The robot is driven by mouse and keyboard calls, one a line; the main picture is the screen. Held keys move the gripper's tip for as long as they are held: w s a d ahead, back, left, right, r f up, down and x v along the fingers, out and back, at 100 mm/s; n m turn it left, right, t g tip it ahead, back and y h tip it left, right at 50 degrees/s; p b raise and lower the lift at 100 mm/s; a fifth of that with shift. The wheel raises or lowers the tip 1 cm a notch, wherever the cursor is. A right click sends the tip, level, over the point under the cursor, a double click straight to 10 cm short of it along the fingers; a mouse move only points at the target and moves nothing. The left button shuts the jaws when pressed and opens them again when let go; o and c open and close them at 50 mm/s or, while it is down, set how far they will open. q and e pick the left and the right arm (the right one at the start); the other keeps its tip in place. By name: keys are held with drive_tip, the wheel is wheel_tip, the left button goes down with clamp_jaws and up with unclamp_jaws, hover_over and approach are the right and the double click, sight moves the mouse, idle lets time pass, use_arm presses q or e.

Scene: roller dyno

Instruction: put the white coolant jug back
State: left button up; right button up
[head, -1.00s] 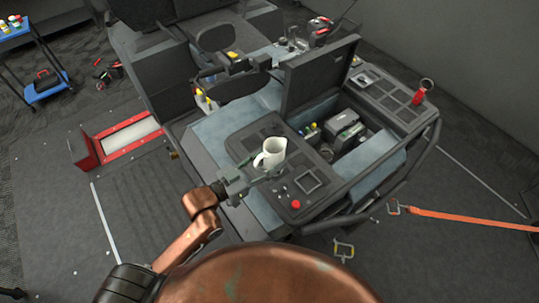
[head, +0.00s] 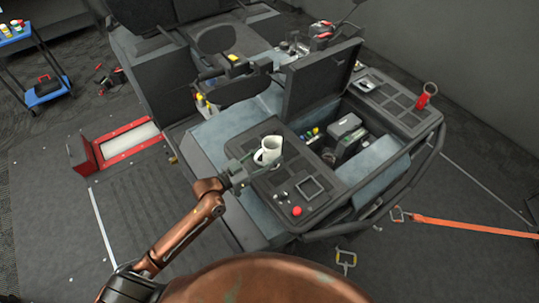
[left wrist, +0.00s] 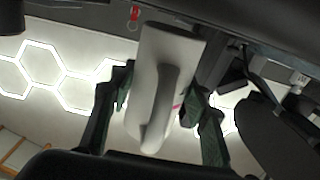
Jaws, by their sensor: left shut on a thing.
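My left gripper (head: 254,164) reaches in from the lower left and is shut on the jug. In the left wrist view, the jug (left wrist: 172,70) with its handle fills the space between the two green-grey fingers of the left gripper (left wrist: 158,110). My right gripper is not in view.
A raised lid (head: 318,78) stands behind an open bay holding a grey box (head: 347,134). A red button (head: 297,211) sits on the near panel. A tubular rail (head: 385,202) runs along the edge.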

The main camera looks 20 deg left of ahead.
use_arm(q)
drive_tip(key=shift+f, duration=0.45)
drive_tip(key=shift+f, duration=0.2)
drive_tip(key=o, duration=1.5)
drive_tip(key=shift+r, duration=0.1)
